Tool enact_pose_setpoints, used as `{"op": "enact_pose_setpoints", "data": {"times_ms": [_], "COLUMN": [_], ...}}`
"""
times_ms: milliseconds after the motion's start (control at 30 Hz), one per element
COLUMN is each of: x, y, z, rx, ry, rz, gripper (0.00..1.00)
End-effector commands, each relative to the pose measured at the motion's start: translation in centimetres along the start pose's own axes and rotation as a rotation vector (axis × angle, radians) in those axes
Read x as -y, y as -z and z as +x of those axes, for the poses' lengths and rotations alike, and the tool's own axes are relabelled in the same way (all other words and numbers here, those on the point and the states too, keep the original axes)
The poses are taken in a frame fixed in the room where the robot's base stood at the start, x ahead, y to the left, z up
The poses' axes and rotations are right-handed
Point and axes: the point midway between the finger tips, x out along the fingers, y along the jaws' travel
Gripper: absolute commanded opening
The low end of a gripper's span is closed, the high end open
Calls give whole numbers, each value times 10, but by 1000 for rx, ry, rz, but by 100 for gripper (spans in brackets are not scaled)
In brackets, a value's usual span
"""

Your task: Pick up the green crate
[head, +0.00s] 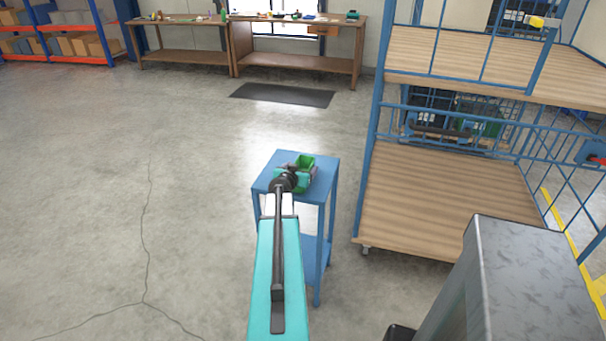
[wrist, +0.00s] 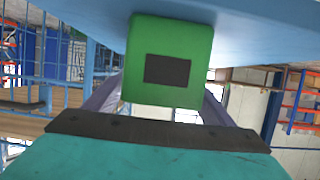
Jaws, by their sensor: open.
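The small green crate (head: 305,162) stands on the top of a blue side table (head: 323,171), near its middle. In the wrist view the crate (wrist: 170,38) is close in front, its green side with a dark rectangular panel facing me. My gripper (head: 298,174) is at the near side of the crate. In the wrist view the fingers of my gripper (wrist: 158,101) are apart, one to each side of the crate's lower part in the picture. I cannot tell whether either finger touches it. Part of the crate is hidden behind the gripper in the head view.
A blue wire-mesh trolley with wooden shelves (head: 440,200) stands close on the right. Workbenches (head: 295,60) and a dark floor mat (head: 282,95) are farther back. Orange and blue shelving (head: 60,45) is at the far left. The concrete floor (head: 90,190) on the left is clear.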

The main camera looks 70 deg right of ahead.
Motion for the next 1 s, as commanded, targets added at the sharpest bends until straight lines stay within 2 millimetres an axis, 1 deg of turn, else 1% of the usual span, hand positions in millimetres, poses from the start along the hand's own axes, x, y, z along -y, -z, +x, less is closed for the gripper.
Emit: {"op": "enact_pose_setpoints", "data": {"times_ms": [300,333,633,1000], "x": [-1,-1,-2,-2], "y": [0,0,1,4], "z": [0,0,0,-1], "rx": [0,0,0,-1], "ry": [-2,-2,-2,-1], "rz": [1,1,1,1], "gripper": [77,75,24,23]}}
